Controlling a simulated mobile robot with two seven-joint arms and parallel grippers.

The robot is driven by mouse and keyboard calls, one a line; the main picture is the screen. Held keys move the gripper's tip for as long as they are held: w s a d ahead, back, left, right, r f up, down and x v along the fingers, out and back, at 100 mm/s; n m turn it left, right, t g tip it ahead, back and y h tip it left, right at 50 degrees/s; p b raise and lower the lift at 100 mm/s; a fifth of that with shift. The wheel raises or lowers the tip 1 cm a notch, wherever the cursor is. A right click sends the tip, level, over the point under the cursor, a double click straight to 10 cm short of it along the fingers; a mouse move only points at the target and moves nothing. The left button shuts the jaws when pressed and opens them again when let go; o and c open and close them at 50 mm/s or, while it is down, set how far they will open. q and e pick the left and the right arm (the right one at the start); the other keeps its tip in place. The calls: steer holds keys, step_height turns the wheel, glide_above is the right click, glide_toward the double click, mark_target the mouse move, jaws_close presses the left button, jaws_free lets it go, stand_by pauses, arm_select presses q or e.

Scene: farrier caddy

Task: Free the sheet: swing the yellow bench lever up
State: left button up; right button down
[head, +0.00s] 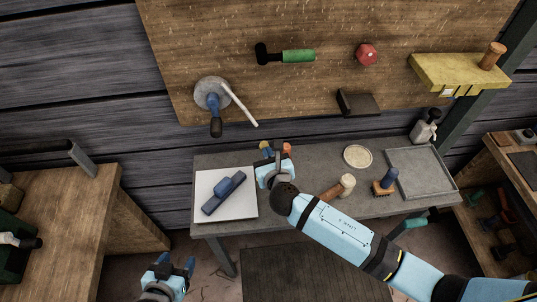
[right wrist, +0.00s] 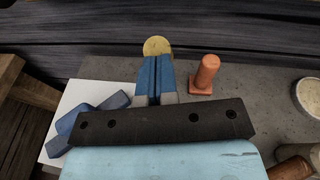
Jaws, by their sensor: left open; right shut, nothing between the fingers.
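The white sheet (head: 240,208) lies on the left end of the grey bench with a blue block (head: 224,192) on it; both also show in the right wrist view. A round yellow piece (right wrist: 157,46), perhaps the lever's end, shows just beyond the right fingertips; the rest of it is hidden, so its position is unclear. My right gripper (head: 267,156) is shut and empty at the bench's back, right of the sheet; its fingers (right wrist: 154,75) are together. I cannot tell if they touch the yellow piece. My left gripper (head: 176,267) is open and empty, low in front of the bench.
An orange peg (right wrist: 205,72) stands right of the right fingers. A mallet (head: 340,188), brush (head: 385,182), round dish (head: 357,156) and grey tray (head: 420,165) are further right on the bench. A wall crank (head: 214,100) hangs above. A wooden table (head: 70,215) is at left.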

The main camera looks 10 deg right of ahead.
steer(key=shift+w+r+p, duration=0.3)
steer(key=shift+p, duration=0.05)
stand_by(0.5)
